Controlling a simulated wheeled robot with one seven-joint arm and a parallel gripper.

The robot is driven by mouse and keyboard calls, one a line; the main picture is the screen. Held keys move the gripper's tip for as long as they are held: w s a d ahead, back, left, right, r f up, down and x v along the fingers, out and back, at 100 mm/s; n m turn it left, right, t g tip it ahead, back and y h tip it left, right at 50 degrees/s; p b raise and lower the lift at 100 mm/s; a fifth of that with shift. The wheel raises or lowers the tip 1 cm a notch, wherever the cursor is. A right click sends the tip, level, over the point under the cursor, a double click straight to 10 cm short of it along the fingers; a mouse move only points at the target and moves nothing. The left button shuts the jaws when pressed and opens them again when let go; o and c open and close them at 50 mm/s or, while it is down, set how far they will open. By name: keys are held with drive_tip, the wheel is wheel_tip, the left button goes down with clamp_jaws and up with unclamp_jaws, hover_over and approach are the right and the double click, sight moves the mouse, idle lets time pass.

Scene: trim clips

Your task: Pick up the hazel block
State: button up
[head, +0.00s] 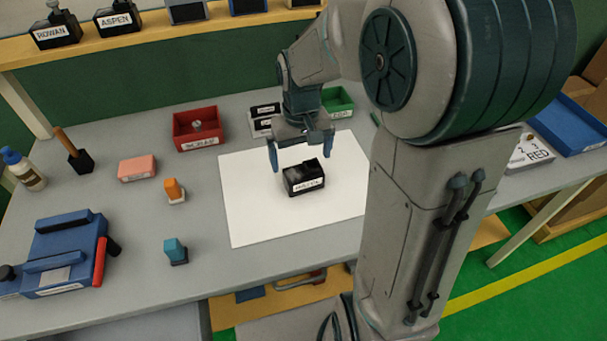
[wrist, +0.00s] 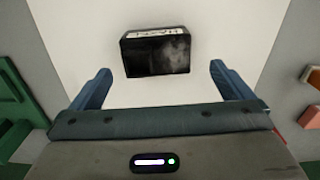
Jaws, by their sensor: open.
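The hazel block (head: 304,177) is a dark, nearly black block with a white label on its near side. It sits on a white sheet (head: 245,215) on the grey table. In the wrist view the block (wrist: 156,53) lies beyond the fingertips, between their lines, with its label on the far edge. My gripper (head: 302,150) is open and empty, above and slightly behind the block. Its two blue fingers also show in the wrist view (wrist: 160,82), spread wider than the block and apart from it.
A red bin (head: 200,128), small dark labelled blocks (head: 265,118) and a green bin (head: 338,102) stand behind the sheet. A pink block (head: 137,168), orange (head: 174,190) and teal (head: 175,250) pieces and a blue vise-like tool (head: 65,250) stand left. The sheet around the block is clear.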

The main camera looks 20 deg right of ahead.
sight(304, 172)
drive_tip(key=shift+d+f, duration=0.15)
drive_tip(key=shift+f, duration=1.4)
drive_tip(key=shift+d+f, duration=0.1)
drive_tip(key=shift+f, duration=1.45)
drive_tip(key=c, duration=1)
